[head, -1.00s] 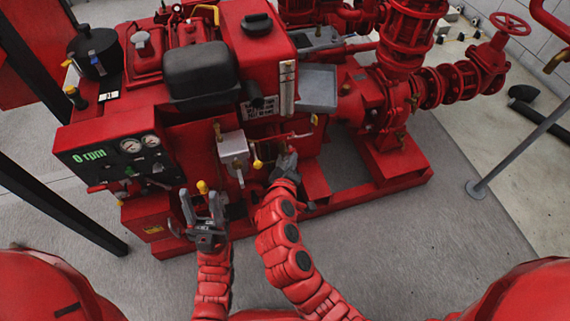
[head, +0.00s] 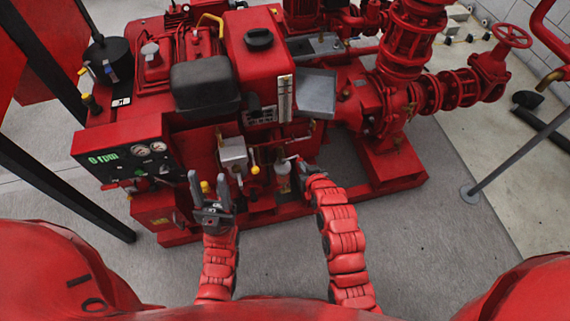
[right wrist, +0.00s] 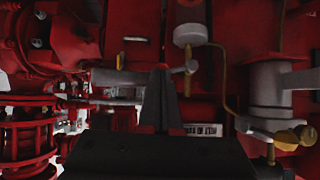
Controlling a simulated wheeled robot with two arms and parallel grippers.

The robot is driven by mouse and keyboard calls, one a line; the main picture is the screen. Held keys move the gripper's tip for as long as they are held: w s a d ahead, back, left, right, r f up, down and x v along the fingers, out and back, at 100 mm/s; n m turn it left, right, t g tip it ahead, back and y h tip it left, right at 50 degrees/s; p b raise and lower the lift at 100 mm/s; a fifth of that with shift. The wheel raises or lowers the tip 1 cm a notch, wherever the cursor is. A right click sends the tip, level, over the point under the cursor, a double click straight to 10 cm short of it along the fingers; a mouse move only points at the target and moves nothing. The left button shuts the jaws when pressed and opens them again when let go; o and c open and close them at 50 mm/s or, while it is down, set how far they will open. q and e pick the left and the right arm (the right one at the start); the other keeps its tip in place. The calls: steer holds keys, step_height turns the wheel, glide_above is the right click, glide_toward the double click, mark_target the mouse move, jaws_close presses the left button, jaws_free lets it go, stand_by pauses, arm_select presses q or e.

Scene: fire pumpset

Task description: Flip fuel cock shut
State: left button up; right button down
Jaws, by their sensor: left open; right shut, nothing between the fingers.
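A small lever with a pale rounded end (right wrist: 191,67) and a brass part beside it shows in the right wrist view; it looks like the fuel cock, but I cannot be sure or tell its setting. A pale round bowl (right wrist: 190,33) with a thin brass pipe is close to it. My right gripper (right wrist: 162,70) is shut and empty, its tips just beside the lever; contact is unclear. In the head view my right gripper (head: 302,165) is at the engine's front, below the red tank (head: 258,60). My left gripper (head: 209,182) is open and empty, farther left, fingers up.
The gauge panel (head: 122,160) is at the left of the engine. A grey box (head: 233,152) and a yellow knob (head: 255,170) lie between my grippers. The red pump (head: 372,105) stands at the right. The grey floor (head: 430,225) in front is clear.

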steer(key=shift+a, duration=0.15)
steer(key=shift+a+f, duration=0.1)
steer(key=shift+s+a+f+p, duration=0.2)
steer(key=shift+a+f+p, duration=0.1)
steer(key=shift+a, duration=0.25)
